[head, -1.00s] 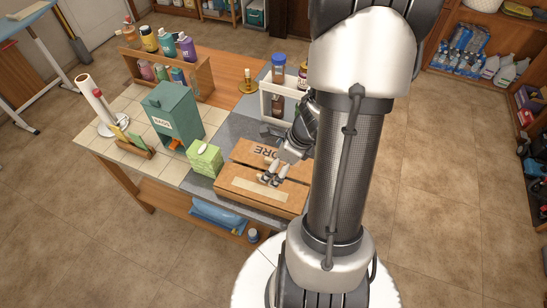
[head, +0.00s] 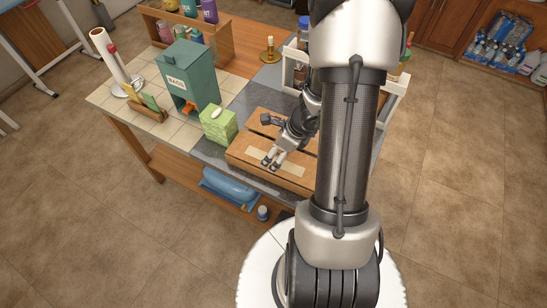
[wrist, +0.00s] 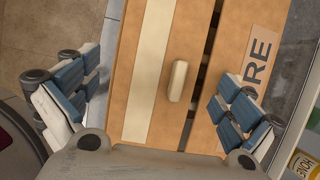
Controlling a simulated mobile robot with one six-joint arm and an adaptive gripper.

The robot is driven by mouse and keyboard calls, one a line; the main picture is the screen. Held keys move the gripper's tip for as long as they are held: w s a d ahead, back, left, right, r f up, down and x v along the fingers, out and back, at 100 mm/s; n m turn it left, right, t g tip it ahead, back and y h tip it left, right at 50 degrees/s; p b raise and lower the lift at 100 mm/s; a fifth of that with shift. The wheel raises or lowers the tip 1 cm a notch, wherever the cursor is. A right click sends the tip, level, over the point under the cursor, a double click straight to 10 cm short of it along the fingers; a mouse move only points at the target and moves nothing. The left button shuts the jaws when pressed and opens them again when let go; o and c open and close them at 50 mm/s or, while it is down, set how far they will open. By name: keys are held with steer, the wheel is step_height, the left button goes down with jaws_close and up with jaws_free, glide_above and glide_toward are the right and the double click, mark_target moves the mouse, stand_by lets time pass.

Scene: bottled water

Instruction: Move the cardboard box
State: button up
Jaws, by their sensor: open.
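The brown box (head: 245,152) lies on the grey part of the table, with a pale strip along its top. It also shows in the wrist view (wrist: 230,45), with dark gaps between its top panels and the letters "RE" on a label. A small cream-coloured block-like piece (wrist: 178,81) is on its top, between my fingers in the picture. My gripper (head: 271,163) is over the box, pointing down. In the wrist view my gripper (wrist: 162,90) is open and empty, its left finger outside the box's edge and its right finger over the top. My arm hides the box's right part.
A green tissue-like box (head: 218,125) stands close to the box's left. Behind it are a teal "BAGS" dispenser (head: 190,75) and a candle holder (head: 270,50). A white rack (head: 391,105) is partly behind my arm. A blue item (head: 228,188) lies on the lower shelf.

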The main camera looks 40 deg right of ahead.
steer(key=shift+b+x, duration=0.65)
steer(key=shift+x, duration=1.1)
steer(key=shift+c, duration=0.2)
steer(key=c, duration=1.2)
